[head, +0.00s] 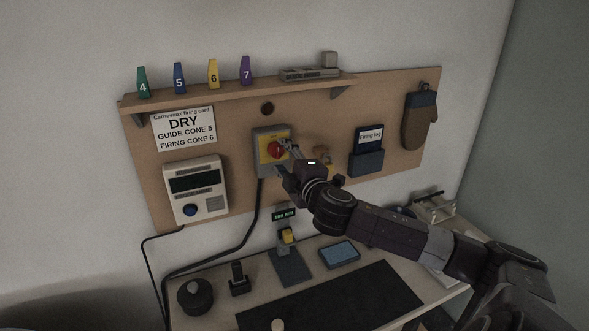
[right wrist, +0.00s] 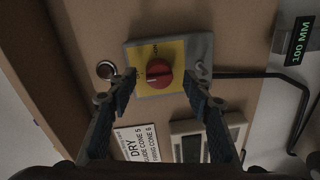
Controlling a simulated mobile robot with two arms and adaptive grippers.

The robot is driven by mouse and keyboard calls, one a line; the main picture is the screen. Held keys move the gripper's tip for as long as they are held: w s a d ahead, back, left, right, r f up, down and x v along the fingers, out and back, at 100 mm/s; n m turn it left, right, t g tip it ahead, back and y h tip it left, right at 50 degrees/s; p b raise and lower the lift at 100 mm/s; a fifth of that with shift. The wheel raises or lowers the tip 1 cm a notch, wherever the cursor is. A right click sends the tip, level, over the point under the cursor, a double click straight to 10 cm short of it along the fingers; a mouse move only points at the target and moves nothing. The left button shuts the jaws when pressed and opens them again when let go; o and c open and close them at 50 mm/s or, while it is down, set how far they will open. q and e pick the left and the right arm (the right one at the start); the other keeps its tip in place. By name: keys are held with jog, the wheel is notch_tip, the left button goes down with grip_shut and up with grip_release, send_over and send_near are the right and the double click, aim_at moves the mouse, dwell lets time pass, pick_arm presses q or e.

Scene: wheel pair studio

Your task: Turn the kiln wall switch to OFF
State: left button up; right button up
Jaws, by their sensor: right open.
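The kiln wall switch (head: 259,139) is a grey box with a yellow plate and a red rotary knob (head: 274,149), mounted on the wooden wall panel. My left gripper is not in view.
A kiln controller (head: 195,190) hangs left of the switch and a firing log holder (head: 367,162) right. A shelf (head: 240,89) with coloured cones runs above. A black cable (head: 259,205) hangs below the switch. The bench below holds a black mat (head: 330,300) and a blue sponge-like block (head: 340,254).

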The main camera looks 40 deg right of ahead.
jog(key=v, duration=1)
jog(key=shift+r, duration=0.1)
dwell(0.6)
